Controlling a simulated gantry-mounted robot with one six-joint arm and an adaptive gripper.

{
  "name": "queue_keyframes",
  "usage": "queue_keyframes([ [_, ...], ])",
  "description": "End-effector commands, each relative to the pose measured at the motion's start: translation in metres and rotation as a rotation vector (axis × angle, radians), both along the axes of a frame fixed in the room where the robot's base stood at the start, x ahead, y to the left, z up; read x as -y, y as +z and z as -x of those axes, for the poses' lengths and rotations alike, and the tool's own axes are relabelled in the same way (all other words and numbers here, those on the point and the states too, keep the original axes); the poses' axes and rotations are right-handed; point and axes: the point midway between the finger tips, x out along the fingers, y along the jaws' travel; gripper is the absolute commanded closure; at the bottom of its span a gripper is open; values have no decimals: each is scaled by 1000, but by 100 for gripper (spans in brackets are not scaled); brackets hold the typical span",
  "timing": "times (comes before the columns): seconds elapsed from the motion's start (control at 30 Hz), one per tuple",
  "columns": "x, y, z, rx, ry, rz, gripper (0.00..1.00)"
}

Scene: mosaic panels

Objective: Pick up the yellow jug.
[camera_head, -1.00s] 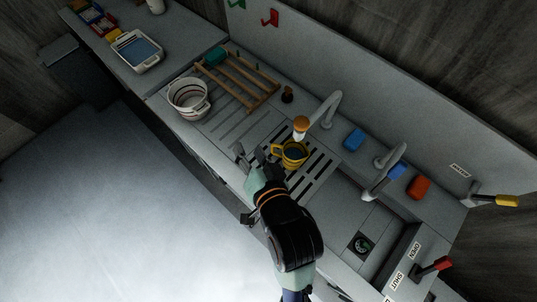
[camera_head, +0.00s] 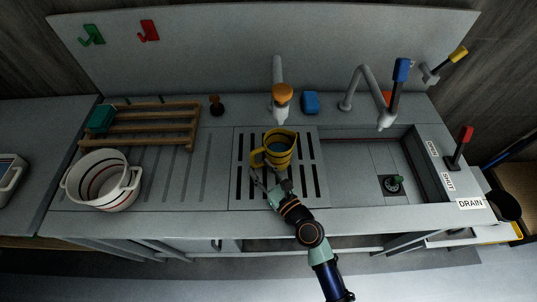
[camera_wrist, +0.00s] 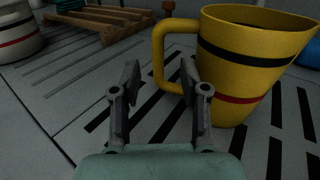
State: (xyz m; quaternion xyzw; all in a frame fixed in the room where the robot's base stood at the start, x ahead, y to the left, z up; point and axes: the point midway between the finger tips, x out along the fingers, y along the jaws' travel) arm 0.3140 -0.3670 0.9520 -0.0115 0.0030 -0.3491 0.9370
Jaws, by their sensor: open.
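The yellow jug (camera_head: 280,149) stands upright on the slotted drain grate (camera_head: 303,198), below the orange-capped tap. It has a dark band and a red band, and its handle (camera_wrist: 159,58) points left. In the head view its inside looks blue-grey. My gripper (camera_head: 264,180) is in front of the jug on the handle side. In the wrist view my gripper (camera_wrist: 160,80) is open, with its fingers apart and the lower part of the handle showing between and beyond the fingertips. The right finger overlaps the jug's left edge in the picture. I cannot tell whether it touches.
A white striped tub (camera_head: 103,181) and a wooden rack (camera_head: 150,128) stand to the left. The orange-capped tap (camera_head: 282,95) rises close behind the jug. A blue sponge (camera_head: 311,102) lies behind right. The sink basin (camera_head: 365,166) is right of the grate.

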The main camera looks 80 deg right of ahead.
Motion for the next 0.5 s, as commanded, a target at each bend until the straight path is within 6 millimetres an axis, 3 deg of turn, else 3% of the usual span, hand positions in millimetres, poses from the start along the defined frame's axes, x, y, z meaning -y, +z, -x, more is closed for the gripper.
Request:
queue_keyframes([
  [0.3, 27, 1, -32, -3, 2, 4, 56],
  [0.5, 34, 0, -40, -3, 1, 1, 56],
])
